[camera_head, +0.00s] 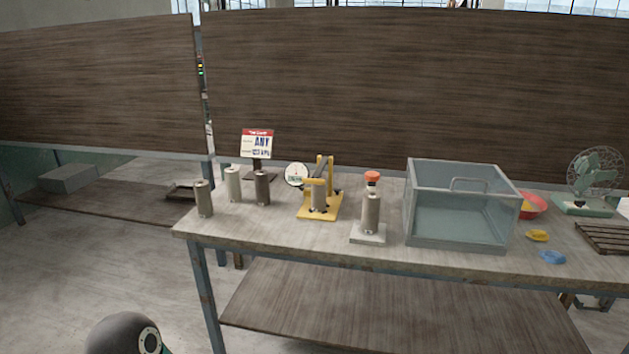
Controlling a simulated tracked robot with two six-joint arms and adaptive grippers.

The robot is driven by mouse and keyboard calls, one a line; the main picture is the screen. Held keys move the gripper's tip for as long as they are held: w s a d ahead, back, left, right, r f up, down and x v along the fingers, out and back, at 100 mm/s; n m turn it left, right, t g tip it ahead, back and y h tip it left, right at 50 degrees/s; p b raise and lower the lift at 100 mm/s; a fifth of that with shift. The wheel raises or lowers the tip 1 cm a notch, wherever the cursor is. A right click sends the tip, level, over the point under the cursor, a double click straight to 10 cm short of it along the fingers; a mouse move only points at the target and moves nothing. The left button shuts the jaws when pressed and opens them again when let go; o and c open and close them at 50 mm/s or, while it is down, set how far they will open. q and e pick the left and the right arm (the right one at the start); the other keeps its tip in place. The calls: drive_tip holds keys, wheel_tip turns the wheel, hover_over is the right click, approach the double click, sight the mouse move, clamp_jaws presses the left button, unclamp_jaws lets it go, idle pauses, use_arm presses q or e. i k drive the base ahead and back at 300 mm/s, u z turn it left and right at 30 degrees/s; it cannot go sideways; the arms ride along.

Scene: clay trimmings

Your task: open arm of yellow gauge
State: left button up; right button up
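The yellow gauge (329,209) stands on the table left of the middle. It has a yellow base, yellow uprights and a round white dial (297,174) at its left. A grey-brown cylinder (319,197) stands upright within the gauge. A yellow bar (314,181) lies across the top part of this cylinder and appears closed over it, though the detail is small. Neither gripper shows. A dark rounded part of my arm is at the bottom left, away from the table.
Several upright cylinders (204,199) and a sign (257,144) stand left of the gauge. The table's front edge is clear.

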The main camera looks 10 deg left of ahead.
sight(316, 180)
drive_tip(key=i, duration=0.85)
